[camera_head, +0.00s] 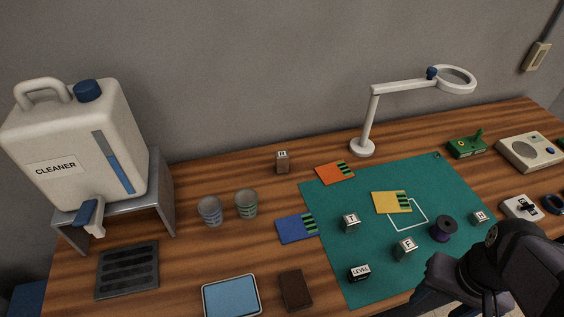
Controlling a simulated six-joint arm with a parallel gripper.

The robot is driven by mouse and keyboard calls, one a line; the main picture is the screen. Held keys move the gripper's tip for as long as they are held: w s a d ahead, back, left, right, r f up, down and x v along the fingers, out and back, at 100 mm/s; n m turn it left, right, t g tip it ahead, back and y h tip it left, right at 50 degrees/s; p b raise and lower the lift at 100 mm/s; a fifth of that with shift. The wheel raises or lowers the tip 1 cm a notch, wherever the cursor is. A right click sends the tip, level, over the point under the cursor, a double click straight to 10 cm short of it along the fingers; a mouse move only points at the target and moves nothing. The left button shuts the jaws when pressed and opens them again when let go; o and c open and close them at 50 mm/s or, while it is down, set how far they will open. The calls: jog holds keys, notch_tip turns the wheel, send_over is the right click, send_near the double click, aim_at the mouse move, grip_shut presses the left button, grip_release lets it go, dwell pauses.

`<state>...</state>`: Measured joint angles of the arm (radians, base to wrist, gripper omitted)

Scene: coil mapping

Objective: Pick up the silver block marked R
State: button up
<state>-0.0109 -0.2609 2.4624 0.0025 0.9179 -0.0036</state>
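Several small blocks with marked white tops are in view. A silver block (350,223) on the green mat (325,235) reads T, and another silver block (405,249) reads F. A third small silver block (481,218) lies at the mat's right side; its letter is too small to read surely. A brownish block (282,161) stands on the wood behind the mat; its letter may be R, but I cannot tell surely. My gripper (432,288) is at the lower right, low by the mat's front edge, partly cut off; its fingertips are unclear. No block is visibly held.
A magnifier lamp (364,147) stands behind. Two cups (210,211) (246,204) and a cleaner jug (75,150) are left. Bare wood surrounds the brownish block.

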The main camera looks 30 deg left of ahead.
jog(key=w+a+f+n+t+y, duration=0.1)
jog(key=w+a+n+t, duration=0.15)
jog(key=w+a, duration=0.7)
jog(key=n+t+y, duration=0.5)
jog(key=t+y, duration=0.2)
jog(key=t, duration=0.1)
send_over(283, 160)
jog(key=s+d, duration=0.3)
jog(key=s, duration=0.1)
notch_tip(283, 160, down, 5)
jog(key=shift+r, duration=0.2)
jog(key=shift+f+y, duration=0.3)
jog(key=shift+f, duration=0.05)
jog(key=shift+x, duration=1.05)
jog(key=shift+w+p, duration=0.15)
jog(key=shift+p, duration=0.15)
